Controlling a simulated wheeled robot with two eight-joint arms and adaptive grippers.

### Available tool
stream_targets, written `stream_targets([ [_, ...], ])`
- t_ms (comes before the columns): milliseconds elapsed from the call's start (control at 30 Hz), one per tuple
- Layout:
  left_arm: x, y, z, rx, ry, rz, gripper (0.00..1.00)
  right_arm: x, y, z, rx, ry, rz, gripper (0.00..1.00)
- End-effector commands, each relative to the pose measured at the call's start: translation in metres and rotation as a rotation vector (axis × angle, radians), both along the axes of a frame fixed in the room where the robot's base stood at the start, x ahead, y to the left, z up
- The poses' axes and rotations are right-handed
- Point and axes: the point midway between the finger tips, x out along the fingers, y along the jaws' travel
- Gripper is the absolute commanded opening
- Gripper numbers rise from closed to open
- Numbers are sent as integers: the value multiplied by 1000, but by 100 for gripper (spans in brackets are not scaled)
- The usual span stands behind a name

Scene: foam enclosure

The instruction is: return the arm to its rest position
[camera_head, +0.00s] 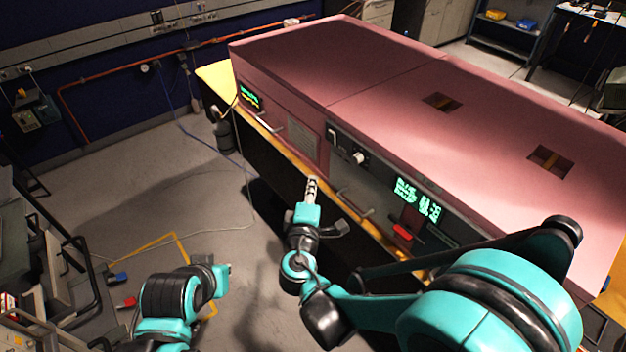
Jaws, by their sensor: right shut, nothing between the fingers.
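My right gripper (312,185) is shut and empty. It points up in the picture, in front of the pink enclosure (340,62), close to its front face; I cannot tell whether it touches. My right arm comes in from the lower right and bends at the middle of the picture. My left arm shows at the lower left, over the floor. I cannot make out the fingers of the left gripper.
The enclosure stands on a yellow-edged table (278,148). Its front has handles, a knob (358,158), green displays (418,199) and a red switch (403,231). A cart (45,270) stands at far left. Grey floor lies open between, with cables on it.

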Motion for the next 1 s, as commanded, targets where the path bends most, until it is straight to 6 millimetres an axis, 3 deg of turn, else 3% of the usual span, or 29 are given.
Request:
stream_targets([
  [367,0,0,0,0,0,0,0,0,-2,0,4,4,-4,0],
  [467,0,0,-2,0,0,0,0,-1,-18,-2,46,32,-35,0],
  [567,0,0,-5,0,0,0,0,-7,-51,-9,152,102,-107,0],
  [700,0,0,-10,0,0,0,0,-34,-109,-27,384,236,-252,0],
  [800,0,0,-14,0,0,0,0,-62,-140,-41,568,325,-353,0],
  [1000,0,0,-20,0,0,0,0,-130,-167,-65,947,471,-522,0],
])
